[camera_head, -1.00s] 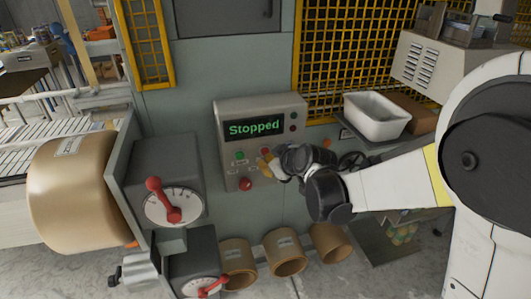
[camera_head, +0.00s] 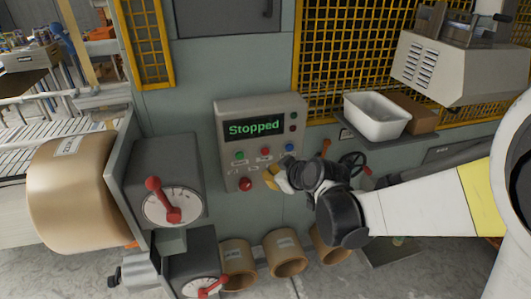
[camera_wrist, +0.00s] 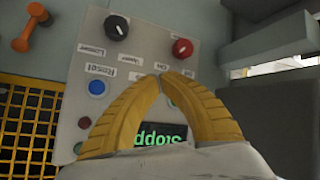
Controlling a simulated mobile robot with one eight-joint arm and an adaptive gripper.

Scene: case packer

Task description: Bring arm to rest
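My gripper (camera_head: 270,179) is in front of the lower right part of the grey control panel (camera_head: 235,107). Its two yellow fingers curve together in the wrist view (camera_wrist: 160,77), with the tips meeting and nothing seen between them. The panel's screen (camera_head: 253,128) reads "Stopped" in green. The panel carries a green button (camera_head: 240,155), a red button (camera_head: 265,152), a blue button (camera_head: 289,148) and a red knob (camera_head: 245,184). In the wrist view the fingers hide part of the panel and its screen (camera_wrist: 160,137). My arm stretches in from the right.
A white bin (camera_head: 376,118) and a brown box (camera_head: 420,112) sit on a shelf right of the panel. A dark handwheel (camera_head: 352,164) is close behind my wrist. Red-levered dials (camera_head: 165,203) stand at left. Brown rolls (camera_head: 286,256) lie below.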

